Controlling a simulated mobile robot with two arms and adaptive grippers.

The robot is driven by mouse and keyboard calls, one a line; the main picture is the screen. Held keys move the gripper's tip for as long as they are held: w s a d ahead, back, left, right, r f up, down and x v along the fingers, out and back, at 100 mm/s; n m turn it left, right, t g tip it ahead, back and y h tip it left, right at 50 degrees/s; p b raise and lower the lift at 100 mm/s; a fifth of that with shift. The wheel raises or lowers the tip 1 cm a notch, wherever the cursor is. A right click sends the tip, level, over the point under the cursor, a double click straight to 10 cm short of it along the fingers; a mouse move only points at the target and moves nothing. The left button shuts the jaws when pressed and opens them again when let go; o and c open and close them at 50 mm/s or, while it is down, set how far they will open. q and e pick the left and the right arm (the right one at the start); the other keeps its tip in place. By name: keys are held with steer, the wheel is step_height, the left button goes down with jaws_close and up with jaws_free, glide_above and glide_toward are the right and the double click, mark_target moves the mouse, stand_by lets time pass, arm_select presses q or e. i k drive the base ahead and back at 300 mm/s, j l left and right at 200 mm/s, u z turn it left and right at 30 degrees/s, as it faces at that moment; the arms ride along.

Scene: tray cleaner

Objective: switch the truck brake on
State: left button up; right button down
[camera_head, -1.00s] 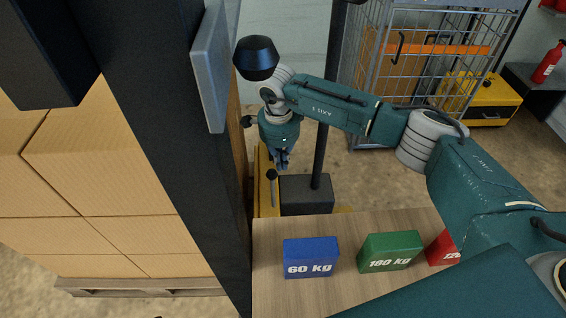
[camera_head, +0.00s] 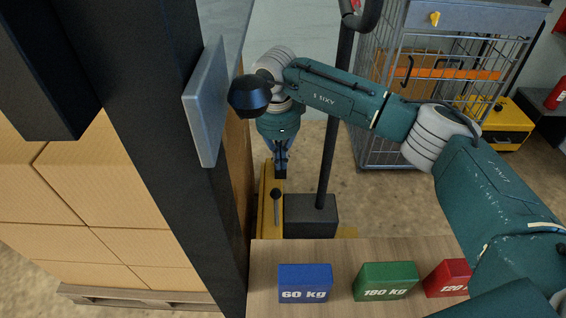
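The truck brake looks to be the small lever with a dark ball knob (camera_head: 277,194) on the yellow truck body (camera_head: 265,212), left of a dark grey block. My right gripper (camera_head: 281,172) points down just above and slightly behind the knob. In this view its fingertips look close to the knob, but I cannot tell whether they touch it. The fingers look close together, and their exact opening is too small to judge. My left gripper is not in view.
A black post (camera_head: 328,150) rises from the dark block (camera_head: 311,216) right of the lever. A wooden surface in front carries a blue 60 kg block (camera_head: 305,284), a green block (camera_head: 385,282) and a red block (camera_head: 447,279). Stacked cartons (camera_head: 140,190) stand left. A wire cage (camera_head: 380,130) stands behind.

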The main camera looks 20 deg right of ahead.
mark_target(276, 210)
steer(key=k+l, duration=0.8)
steer(key=k, duration=0.05)
